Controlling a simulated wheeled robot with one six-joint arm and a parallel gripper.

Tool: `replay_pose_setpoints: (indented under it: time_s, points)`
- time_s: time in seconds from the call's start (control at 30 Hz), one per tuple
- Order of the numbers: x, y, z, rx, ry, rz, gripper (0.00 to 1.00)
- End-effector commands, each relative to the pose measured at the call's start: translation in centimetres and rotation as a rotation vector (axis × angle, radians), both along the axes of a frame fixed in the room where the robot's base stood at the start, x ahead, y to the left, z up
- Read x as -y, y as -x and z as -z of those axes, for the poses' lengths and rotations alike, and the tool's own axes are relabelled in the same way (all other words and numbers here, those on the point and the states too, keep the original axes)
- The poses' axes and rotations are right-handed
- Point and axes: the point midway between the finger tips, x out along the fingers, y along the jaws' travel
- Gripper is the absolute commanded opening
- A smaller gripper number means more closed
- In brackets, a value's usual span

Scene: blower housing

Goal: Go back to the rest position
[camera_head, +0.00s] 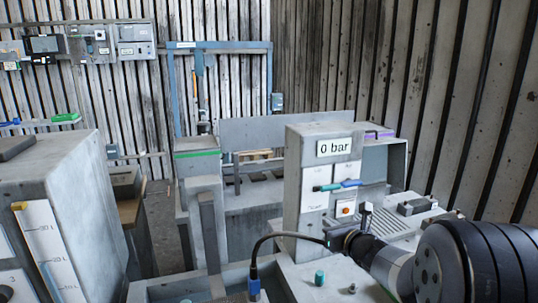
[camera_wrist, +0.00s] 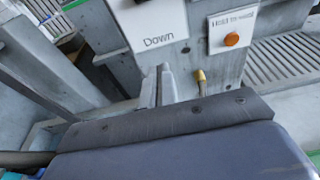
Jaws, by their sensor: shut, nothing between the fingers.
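My gripper (camera_head: 365,212) is in front of the grey control cabinet (camera_head: 300,180), near its lower right side. In the wrist view its narrow grey fingers (camera_wrist: 163,72) are together, with nothing seen between them. They point toward the cabinet's front, below the "Down" label (camera_wrist: 165,41) and left of an orange button (camera_wrist: 232,40) on a white plate. Any gap between the fingertips and the cabinet cannot be judged.
The cabinet has a "0 bar" display (camera_head: 334,147), a teal handle (camera_head: 327,187) and a blue handle (camera_head: 350,183). A grey box with a scale (camera_head: 75,185) stands at left. A teal knob (camera_head: 320,278) is on the front surface. Corrugated walls close the back.

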Motion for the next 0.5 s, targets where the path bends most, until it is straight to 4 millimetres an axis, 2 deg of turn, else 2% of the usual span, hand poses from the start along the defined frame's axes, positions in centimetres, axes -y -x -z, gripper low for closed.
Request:
replay_pose_setpoints:
  time_s: [0.03,0.17,0.37,0.5]
  points:
    - [-0.1,-0.1,0.9,0.02,-0.009,-0.001,0.0]
    - [-0.2,-0.5,1.5,0.075,-0.025,-0.001,0.0]
    - [-0.4,-1.2,5.1,0.073,-0.025,-0.002,0.0]
    - [0.4,1.0,4.4,0.076,-0.023,0.001,0.0]
